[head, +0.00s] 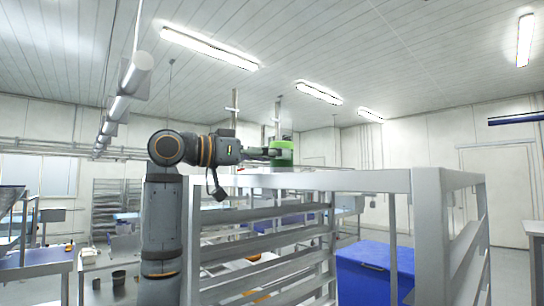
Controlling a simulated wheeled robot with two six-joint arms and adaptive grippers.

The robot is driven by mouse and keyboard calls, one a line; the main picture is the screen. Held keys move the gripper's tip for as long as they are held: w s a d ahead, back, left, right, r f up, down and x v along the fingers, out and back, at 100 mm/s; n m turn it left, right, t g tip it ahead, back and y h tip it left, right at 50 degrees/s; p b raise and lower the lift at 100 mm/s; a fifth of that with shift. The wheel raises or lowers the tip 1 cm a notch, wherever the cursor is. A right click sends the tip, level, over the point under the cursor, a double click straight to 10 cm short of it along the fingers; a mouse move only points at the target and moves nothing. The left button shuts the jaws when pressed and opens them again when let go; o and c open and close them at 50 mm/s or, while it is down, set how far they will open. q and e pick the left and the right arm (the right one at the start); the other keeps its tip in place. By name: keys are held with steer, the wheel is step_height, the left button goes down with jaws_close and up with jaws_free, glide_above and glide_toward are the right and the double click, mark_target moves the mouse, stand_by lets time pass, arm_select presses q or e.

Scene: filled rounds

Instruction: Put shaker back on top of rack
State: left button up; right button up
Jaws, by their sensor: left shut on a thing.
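The shaker (283,149) is a small green thing just above the far part of the rack's top. I cannot tell whether it touches the rack. My left gripper (268,153) reaches in from the left and is shut on the shaker; its fingertips are small and partly merge with it. The rack (395,181) is a grey metal frame with several slatted levels, and its top is at about the height of the gripper. My right gripper is out of view.
A blue bin (368,272) stands behind the rack's near post (428,240). Metal tables (38,268) stand at the left. The visible top of the rack looks otherwise clear. A grey pipe (137,72) hangs overhead at the left.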

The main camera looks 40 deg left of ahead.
arm_select(q)
steer(key=shift+s+f, duration=0.15)
steer(key=shift+s, duration=0.05)
steer(key=o, duration=0.9)
steer(key=shift+a, duration=0.1)
steer(key=shift+o, duration=1.5)
steer(key=shift+w, duration=0.25)
steer(key=shift+s+r, duration=0.15)
steer(key=shift+r, duration=0.15)
steer(key=v, duration=0.1)
steer(key=b+v, duration=0.1)
steer(key=v, duration=0.1)
steer(key=shift+f, duration=0.3)
steer(key=b+v, duration=0.2)
steer(key=v, duration=0.7)
steer(key=shift+r, duration=0.25)
